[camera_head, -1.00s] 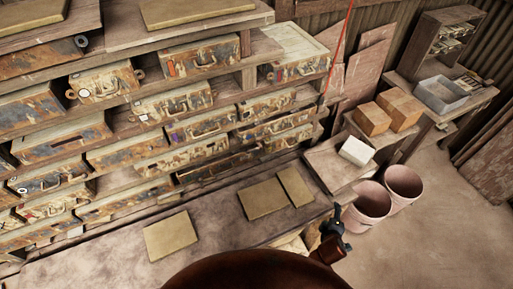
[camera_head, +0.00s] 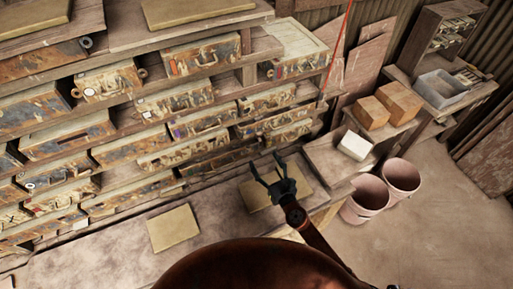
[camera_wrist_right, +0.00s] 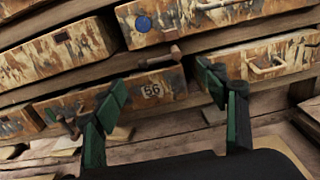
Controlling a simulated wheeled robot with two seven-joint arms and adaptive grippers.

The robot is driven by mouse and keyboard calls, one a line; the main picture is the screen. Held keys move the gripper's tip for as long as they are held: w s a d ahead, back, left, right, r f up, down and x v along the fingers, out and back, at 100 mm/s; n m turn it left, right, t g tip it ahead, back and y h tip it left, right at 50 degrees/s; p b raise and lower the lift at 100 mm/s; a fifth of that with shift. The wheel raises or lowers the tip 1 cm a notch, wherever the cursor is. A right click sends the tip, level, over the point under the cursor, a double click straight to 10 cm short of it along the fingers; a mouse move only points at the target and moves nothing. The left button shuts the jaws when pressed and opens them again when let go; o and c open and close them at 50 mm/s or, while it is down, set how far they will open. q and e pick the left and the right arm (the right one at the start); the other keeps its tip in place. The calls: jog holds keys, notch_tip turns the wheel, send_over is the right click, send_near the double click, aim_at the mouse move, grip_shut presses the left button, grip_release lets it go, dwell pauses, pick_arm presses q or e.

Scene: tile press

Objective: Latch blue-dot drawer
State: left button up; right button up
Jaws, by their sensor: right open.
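In the right wrist view, the blue-dot drawer (camera_wrist_right: 180,20) is a worn, paint-chipped front with a round blue dot and a pale metal handle at the top. A small brown knob-like piece (camera_wrist_right: 173,54) sits at its lower edge, above a drawer marked 56 (camera_wrist_right: 152,90). My right gripper (camera_wrist_right: 160,85) is open and empty, with its green-padded fingers spread in front of and below the blue-dot drawer, apparently not touching it. In the head view, my right gripper (camera_head: 268,172) hangs over the bench in front of the lower drawers. I cannot pick out the blue dot surely there. My left gripper is not in view.
The bench (camera_head: 110,250) runs below the drawers and holds a flat tan tile (camera_head: 173,228); another tile (camera_head: 255,194) lies under my right gripper. Pink buckets (camera_head: 402,178) and a white block (camera_head: 355,146) are to the right.

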aim_at(254, 144)
jog(key=x, duration=0.7)
jog(key=shift+w+a, duration=0.2)
jog(key=shift+w, duration=0.05)
jog(key=shift+c, duration=0.3)
jog(key=c, duration=1)
jog(key=shift+r, duration=0.1)
jog(key=shift+w+d+r+m+p, duration=0.15)
jog(key=shift+d+r+m, duration=0.3)
jog(key=shift+m, duration=2.5)
jog(key=shift+w+d+r+m+p, duration=0.1)
jog(key=shift+w+d+r+m, duration=0.3)
jog(key=shift+m, duration=2.5)
jog(key=shift+s+d+r+m+p, duration=0.1)
jog(key=shift+d+r+m, duration=0.35)
jog(key=shift+m, duration=2.5)
jog(key=shift+d+f+m, duration=0.2)
jog(key=shift+f+m, duration=0.1)
